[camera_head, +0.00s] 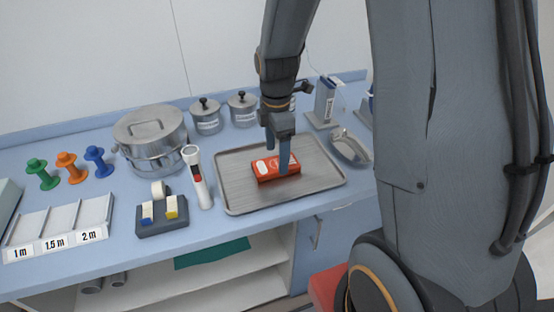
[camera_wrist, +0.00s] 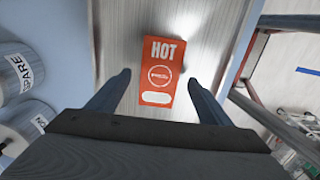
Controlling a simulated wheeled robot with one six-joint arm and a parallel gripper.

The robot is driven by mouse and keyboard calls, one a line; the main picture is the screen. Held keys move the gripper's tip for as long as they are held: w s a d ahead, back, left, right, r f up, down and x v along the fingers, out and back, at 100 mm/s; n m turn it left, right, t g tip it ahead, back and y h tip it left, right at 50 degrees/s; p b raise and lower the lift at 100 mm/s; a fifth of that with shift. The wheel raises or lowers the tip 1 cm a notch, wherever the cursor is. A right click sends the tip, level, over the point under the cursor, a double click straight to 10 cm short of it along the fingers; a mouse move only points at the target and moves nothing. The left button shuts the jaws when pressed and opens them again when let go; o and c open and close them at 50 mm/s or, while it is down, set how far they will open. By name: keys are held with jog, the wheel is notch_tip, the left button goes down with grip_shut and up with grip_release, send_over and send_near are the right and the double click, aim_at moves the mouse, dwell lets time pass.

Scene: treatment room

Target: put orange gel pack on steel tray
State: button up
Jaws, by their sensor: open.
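The orange gel pack (camera_head: 276,168) lies flat on the steel tray (camera_head: 237,199), near the tray's middle. In the wrist view the pack (camera_wrist: 158,75) shows the word HOT, a round mark and a white label. The tray (camera_wrist: 121,52) fills the ground around it there. My gripper (camera_head: 284,165) is over the pack in the head view and covers part of it. In the wrist view my gripper (camera_wrist: 158,84) is open, with one finger on each side of the pack. Gaps show between the fingers and the pack.
A flashlight-like white device (camera_head: 197,178) stands just left of the tray. A kidney dish (camera_head: 349,147) is close on the right. A steel pot (camera_head: 151,140) and two lidded jars (camera_head: 206,116) stand behind. A block holder (camera_head: 162,217) is at front left.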

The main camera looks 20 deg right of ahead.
aim_at(276, 163)
notch_tip(276, 163, up, 9)
jog(key=m+b, duration=0.1)
jog(key=b, duration=0.1)
jog(key=s+f+m, duration=0.2)
jog(key=s+m, duration=0.1)
jog(key=m, duration=0.2)
jog(key=s+f+m, duration=0.2)
jog(key=s+m, duration=0.2)
jog(key=m, duration=0.1)
jog(key=s+a+f+m+t, duration=0.1)
jog(key=s+f+m, duration=0.1)
jog(key=s+m, duration=0.2)
jog(key=shift+s+m, duration=0.1)
jog(key=shift+m, duration=0.9)
jog(key=shift+s+f+m, duration=0.1)
jog(key=shift+s+m, duration=0.2)
jog(key=shift+m, duration=0.2)
jog(key=shift+o, duration=0.4)
